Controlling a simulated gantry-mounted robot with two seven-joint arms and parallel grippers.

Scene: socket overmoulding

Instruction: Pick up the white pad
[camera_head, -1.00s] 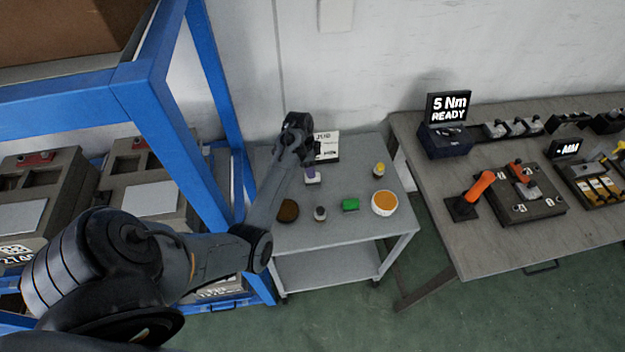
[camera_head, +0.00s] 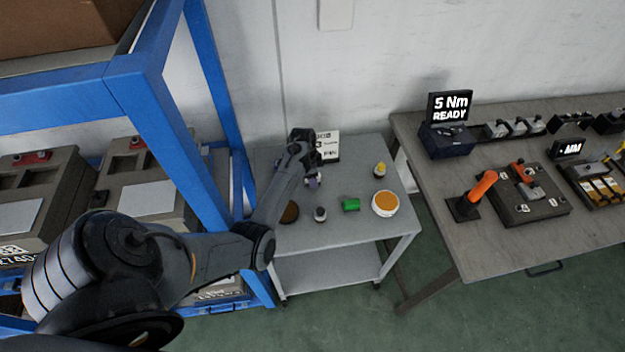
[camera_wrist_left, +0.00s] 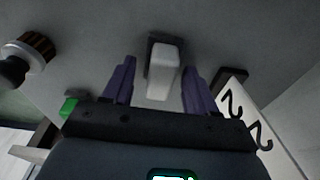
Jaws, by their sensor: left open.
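The white pad (camera_wrist_left: 163,70) shows in the left wrist view as a pale block with rounded edges, on or just above the grey cart top. My left gripper (camera_wrist_left: 159,67) is open, with one purple finger on each side of the pad and gaps showing between. In the head view the left gripper (camera_head: 312,182) is over the back left part of the cart (camera_head: 345,235); the pad is hidden or too small to tell there. My right gripper is not in view.
A blue rack (camera_head: 165,110) stands left.

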